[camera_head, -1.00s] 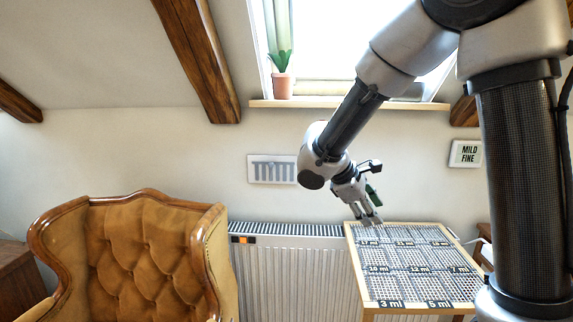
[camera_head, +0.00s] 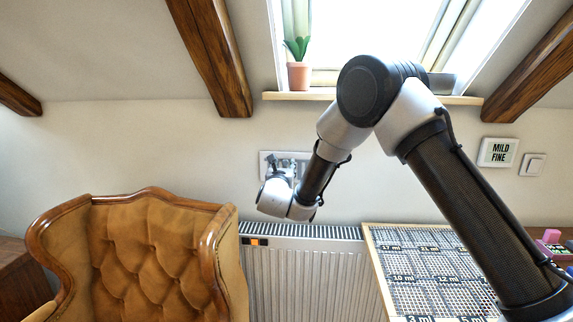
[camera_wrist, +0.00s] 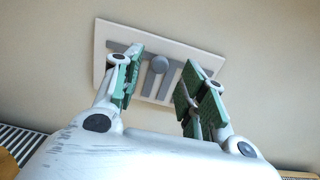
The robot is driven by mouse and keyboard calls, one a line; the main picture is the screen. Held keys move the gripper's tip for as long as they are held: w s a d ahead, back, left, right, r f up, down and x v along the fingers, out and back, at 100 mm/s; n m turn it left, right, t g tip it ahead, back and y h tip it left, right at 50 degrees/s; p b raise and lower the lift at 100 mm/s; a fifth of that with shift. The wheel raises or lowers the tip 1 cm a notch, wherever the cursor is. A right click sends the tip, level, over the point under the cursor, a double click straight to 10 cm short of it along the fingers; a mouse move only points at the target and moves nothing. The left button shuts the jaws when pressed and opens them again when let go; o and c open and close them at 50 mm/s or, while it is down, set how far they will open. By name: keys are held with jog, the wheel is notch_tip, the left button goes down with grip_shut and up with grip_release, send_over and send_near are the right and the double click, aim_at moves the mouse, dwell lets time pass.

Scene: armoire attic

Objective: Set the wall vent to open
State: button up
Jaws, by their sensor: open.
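The wall vent (camera_head: 265,158) is a white plate on the wall above the radiator, partly hidden behind my arm in the head view. In the wrist view the vent (camera_wrist: 103,45) shows grey upright slots below a grey strip, and a round grey knob (camera_wrist: 160,65) near its middle. My gripper (camera_wrist: 162,88) is open, its green-padded fingers on either side of the knob in the picture. The fingers look apart from the knob, but the remaining distance is hard to judge.
A radiator (camera_head: 310,270) stands below the vent, with a tufted armchair (camera_head: 150,250) to the left. A grid-topped table (camera_head: 415,265) is at the right. A potted plant (camera_head: 298,75) sits on the window sill (camera_head: 370,97). The wall around the vent is clear.

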aim_at(285, 163)
jog(key=w, duration=0.4)
jog(key=shift+w+d, duration=0.1)
grip_shut()
